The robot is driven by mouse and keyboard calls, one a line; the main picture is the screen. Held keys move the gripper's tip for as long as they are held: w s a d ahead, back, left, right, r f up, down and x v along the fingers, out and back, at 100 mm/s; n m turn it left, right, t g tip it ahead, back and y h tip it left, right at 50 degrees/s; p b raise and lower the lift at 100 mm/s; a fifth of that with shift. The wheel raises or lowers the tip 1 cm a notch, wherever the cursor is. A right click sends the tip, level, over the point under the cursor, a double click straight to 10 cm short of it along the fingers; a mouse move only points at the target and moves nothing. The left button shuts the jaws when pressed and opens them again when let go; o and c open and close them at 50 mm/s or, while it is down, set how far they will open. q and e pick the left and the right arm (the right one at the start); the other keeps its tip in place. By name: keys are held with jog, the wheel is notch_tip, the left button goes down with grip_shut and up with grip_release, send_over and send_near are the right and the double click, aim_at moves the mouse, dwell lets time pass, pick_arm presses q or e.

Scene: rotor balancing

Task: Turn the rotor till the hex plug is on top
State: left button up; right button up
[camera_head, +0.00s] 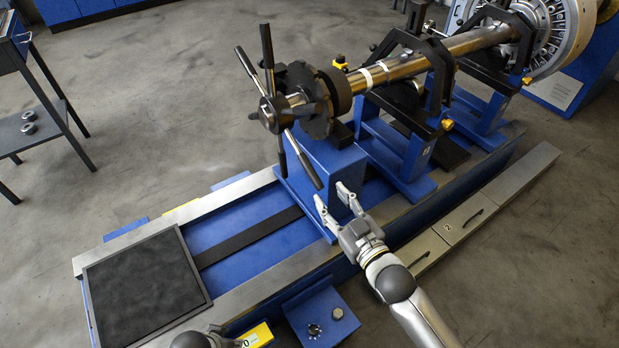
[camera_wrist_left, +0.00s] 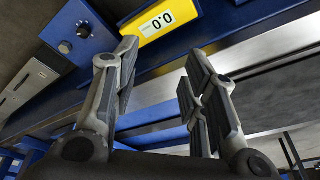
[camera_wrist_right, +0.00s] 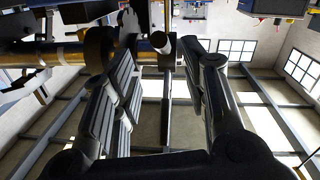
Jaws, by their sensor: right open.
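The rotor's steel shaft (camera_head: 400,68) lies across the blue stands. Its near end carries a dark toothed disc (camera_head: 318,112) and a hub with several dark spokes (camera_head: 307,160). I cannot make out the hex plug in any view. My right gripper (camera_head: 332,205) is open, just below and right of the lower spoke's tip. My left gripper (camera_wrist_left: 158,68) is open and empty; in the head view only part of that arm shows at the bottom edge.
A yellow display (camera_wrist_left: 160,22) reads 0.0, beside a blue box (camera_wrist_left: 80,32) with a knob. A black mat (camera_head: 140,285) covers the bed's near left end.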

aim_at(315, 178)
jog(key=x, duration=0.3)
jog(key=b+x, duration=0.1)
jog(key=x, duration=0.5)
jog(key=shift+w+a+r+b, duration=0.25)
jog(key=shift+a+r+b, duration=0.05)
jog(key=shift+r+b, duration=0.1)
pick_arm(q)
jog(key=w+v, duration=0.1)
jog(key=v, duration=0.6)
jog(key=shift+w+r, duration=0.3)
pick_arm(e)
jog(key=shift+w+a, duration=0.3)
jog(key=shift+w, duration=0.2)
pick_arm(q)
jog(key=shift+a, duration=0.1)
pick_arm(e)
jog(key=shift+c, duration=0.3)
grip_shut()
